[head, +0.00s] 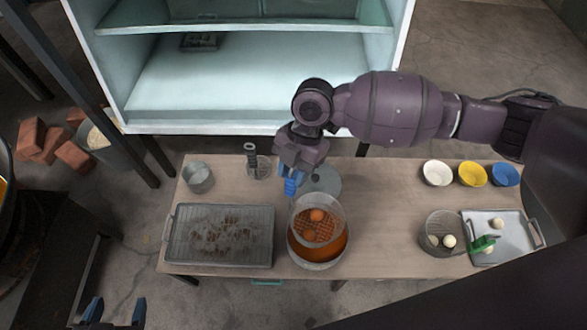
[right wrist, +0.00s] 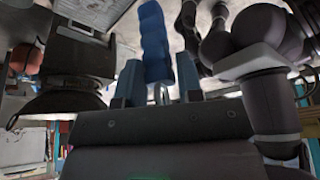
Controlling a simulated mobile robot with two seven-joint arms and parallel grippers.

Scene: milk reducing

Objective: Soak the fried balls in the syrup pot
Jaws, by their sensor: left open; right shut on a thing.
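A wire basket (head: 341,226) with orange-brown fried balls (head: 317,215) is over the mouth of the syrup pot (head: 318,265). Orange-brown syrup shows around and below the basket; I cannot tell how deep the basket reaches. My right gripper (head: 289,172) is just behind the pot, shut on the basket's blue handle (head: 291,186). The handle also shows between the fingers in the right wrist view (right wrist: 155,42). My left gripper (head: 112,312) is open and empty at the bottom left, off the table, and only its blue fingertips show.
A rack tray (head: 170,250) is left of the pot. A second basket (head: 427,238) with pale balls and a tray (head: 507,252) with pale balls and a green tool are right. Three bowls (head: 473,174) stand behind. A metal cup (head: 198,176) stands back left. The table between pot and second basket is clear.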

